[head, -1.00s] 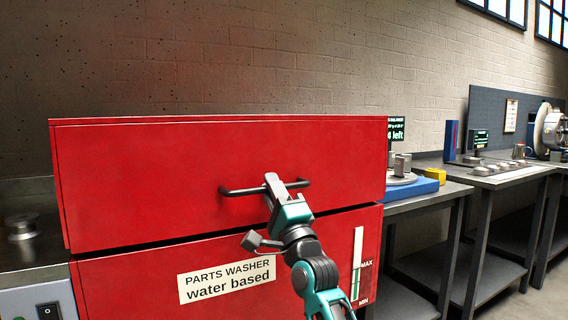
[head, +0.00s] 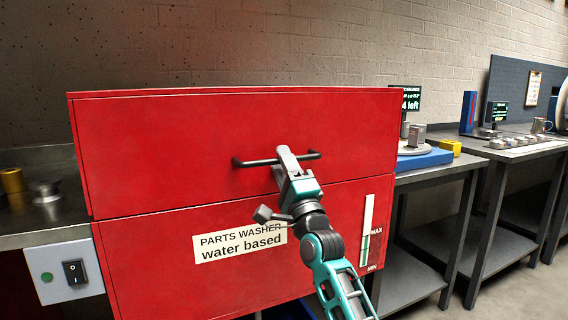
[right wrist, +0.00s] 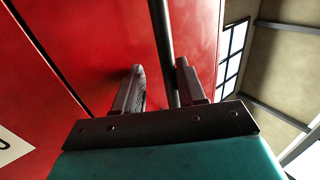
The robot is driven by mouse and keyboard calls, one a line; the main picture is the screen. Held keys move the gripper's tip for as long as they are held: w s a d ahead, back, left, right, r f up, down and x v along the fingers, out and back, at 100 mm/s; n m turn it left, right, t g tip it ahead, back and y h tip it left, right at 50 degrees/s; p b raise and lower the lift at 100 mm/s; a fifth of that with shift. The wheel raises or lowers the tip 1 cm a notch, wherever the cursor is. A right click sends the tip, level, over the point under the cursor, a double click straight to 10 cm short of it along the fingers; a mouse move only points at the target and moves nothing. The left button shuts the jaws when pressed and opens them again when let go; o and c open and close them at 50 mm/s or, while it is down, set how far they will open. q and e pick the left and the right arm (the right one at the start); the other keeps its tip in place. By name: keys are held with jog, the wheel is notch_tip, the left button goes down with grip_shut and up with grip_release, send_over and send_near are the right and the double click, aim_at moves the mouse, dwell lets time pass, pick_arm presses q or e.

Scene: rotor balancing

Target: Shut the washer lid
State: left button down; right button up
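The parts washer is a red box. Its lid (head: 180,150) is down, with only a thin dark seam between it and the red washer body (head: 150,285). A dark bar handle (head: 246,163) runs across the lid front. My right gripper (head: 287,154) is at the middle of this handle. In the right wrist view, the handle bar (right wrist: 163,40) passes between the two fingers of my right gripper (right wrist: 160,85). The fingers stand apart, with a visible gap between the left finger and the bar. My left gripper is not in view.
A switch box (head: 72,273) and a steel bench (head: 35,232) are left of the washer. On the right, a bench bears a blue-based machine (head: 425,160) and a yellow block (head: 450,147). Another bench (head: 520,150) stands farther right. A brick wall is behind.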

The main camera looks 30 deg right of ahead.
jog(key=shift+f, duration=0.25)
jog(key=p+v, duration=0.1)
jog(key=v, duration=1.1)
jog(key=shift+s, duration=0.4)
jog(key=shift+a, duration=0.1)
